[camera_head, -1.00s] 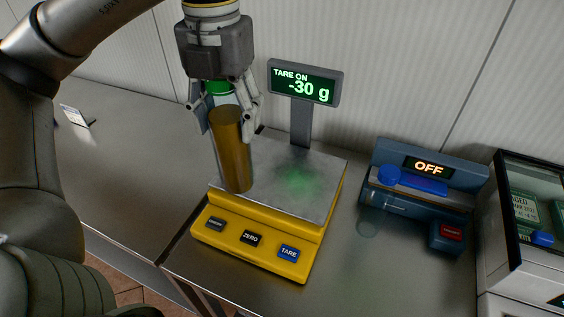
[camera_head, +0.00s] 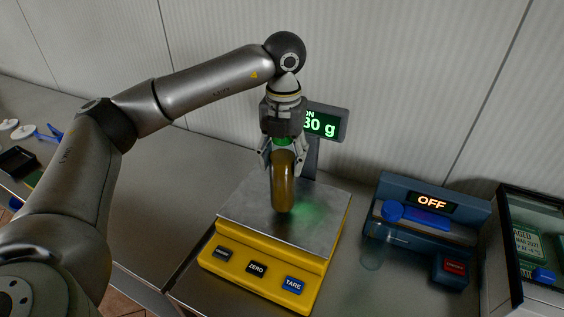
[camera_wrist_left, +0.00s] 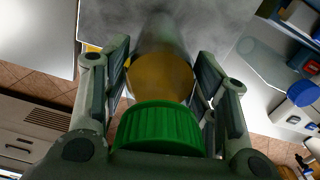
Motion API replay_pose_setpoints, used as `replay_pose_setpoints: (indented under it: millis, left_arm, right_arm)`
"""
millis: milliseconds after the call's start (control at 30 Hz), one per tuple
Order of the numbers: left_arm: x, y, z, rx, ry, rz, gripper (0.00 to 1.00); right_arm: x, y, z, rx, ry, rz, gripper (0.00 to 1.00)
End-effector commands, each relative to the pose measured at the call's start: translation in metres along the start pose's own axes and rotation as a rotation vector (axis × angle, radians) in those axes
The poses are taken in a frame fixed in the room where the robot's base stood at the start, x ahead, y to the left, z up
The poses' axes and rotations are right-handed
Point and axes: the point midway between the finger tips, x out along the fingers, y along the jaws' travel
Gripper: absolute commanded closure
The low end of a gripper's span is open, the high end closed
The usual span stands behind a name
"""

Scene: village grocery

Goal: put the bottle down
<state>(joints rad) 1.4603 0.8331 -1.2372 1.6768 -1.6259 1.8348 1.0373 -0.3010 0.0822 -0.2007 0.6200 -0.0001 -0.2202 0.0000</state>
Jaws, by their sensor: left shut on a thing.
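The bottle (camera_head: 283,186) is amber-brown with a green cap, and it is upright. My left gripper (camera_head: 281,160) comes down from above and is shut on the bottle's upper part, just below the cap. In the left wrist view the green cap (camera_wrist_left: 160,128) is close to the camera, with a finger on each side. The bottle's lower end is over the metal plate of the yellow scale (camera_head: 320,238); I cannot tell whether it touches. My right gripper is not in view.
The scale's display (camera_head: 322,123) is partly hidden behind my gripper and shows "30 g". A blue device (camera_head: 428,212) reading OFF stands to the right, beside a glass-fronted case (camera_head: 530,245). The counter left of the scale is mostly clear.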

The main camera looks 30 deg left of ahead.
Motion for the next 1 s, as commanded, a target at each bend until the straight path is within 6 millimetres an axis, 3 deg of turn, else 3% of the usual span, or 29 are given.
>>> replay_pose_setpoints:
  millis: [200, 567, 600, 767, 1000]
  left_arm:
    - [0.023, 0.001, -0.002, 0.0, 0.001, 0.001, 1.0]
    - [0.028, 0.001, -0.002, 0.0, 0.0, 0.0, 1.0]
    - [0.029, 0.001, -0.002, 0.0, 0.002, 0.001, 0.45]
    - [0.028, 0.001, -0.002, 0.0, 0.002, 0.001, 0.25]
    - [0.028, 0.001, -0.002, 0.0, 0.002, 0.001, 0.25]
  right_arm:
    - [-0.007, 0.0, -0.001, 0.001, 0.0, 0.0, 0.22]
    - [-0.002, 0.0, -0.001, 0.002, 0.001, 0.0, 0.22]
    - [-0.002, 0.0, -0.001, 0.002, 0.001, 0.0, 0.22]
    - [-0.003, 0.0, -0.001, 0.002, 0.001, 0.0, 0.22]
    - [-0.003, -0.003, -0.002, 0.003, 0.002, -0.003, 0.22]
